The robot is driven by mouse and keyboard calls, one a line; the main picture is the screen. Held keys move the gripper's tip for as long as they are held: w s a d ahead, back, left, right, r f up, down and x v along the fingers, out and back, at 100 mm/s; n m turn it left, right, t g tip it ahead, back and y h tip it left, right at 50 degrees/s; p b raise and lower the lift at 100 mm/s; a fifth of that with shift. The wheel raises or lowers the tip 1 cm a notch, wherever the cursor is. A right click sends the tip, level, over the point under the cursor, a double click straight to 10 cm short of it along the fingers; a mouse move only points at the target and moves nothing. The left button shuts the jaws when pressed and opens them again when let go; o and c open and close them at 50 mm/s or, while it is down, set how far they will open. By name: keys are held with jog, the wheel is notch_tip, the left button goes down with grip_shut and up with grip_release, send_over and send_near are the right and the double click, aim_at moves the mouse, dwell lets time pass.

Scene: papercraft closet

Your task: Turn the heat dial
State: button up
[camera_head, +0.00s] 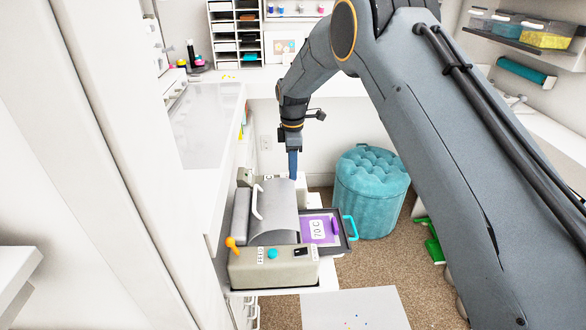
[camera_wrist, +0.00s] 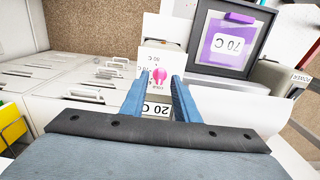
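A pink dial (camera_wrist: 160,75) sits on a white panel (camera_wrist: 150,58) with small temperature markings in the wrist view. My gripper (camera_wrist: 158,83) has its two blue fingers apart, one on each side of the dial near the tips. I cannot tell if they touch it. A "20 C" label (camera_wrist: 158,108) shows between the fingers, closer to me. In the head view my gripper (camera_head: 293,175) points down at the far end of a beige machine (camera_head: 272,272) with a grey curved cover (camera_head: 270,211). The dial is hidden there.
A dark tray (camera_head: 345,243) with a purple "70 C" card (camera_head: 318,230) juts from the machine's right side. A teal pouf (camera_head: 371,190) stands to the right. White drawers (camera_wrist: 75,75) lie left in the wrist view.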

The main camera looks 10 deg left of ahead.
jog(key=shift+f, duration=0.5)
jog(key=shift+c, duration=0.3)
grip_shut()
